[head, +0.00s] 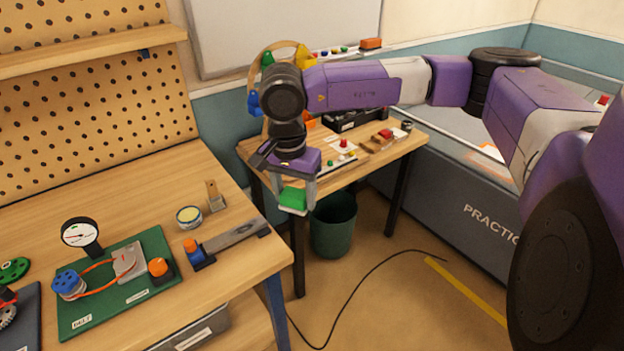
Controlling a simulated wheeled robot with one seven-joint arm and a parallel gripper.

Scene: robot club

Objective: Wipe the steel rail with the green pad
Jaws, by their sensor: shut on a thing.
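The steel rail (232,237) lies near the right edge of the wooden workbench. It is a flat grey bar with a blue and orange piece (197,253) at its left end and a dark piece at its right end. My gripper (294,201) points down and is shut on the green pad (293,197). The pad hangs in the air beyond the bench's right edge, above and to the right of the rail, apart from it. Any dirt on the rail is too small to tell.
On the workbench (150,195), a round tin (189,217) and a small wooden block (214,197) stand behind the rail. A green board (120,300) with a gauge and belt lies left. A green bin (334,224) and a cable (370,273) are on the floor.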

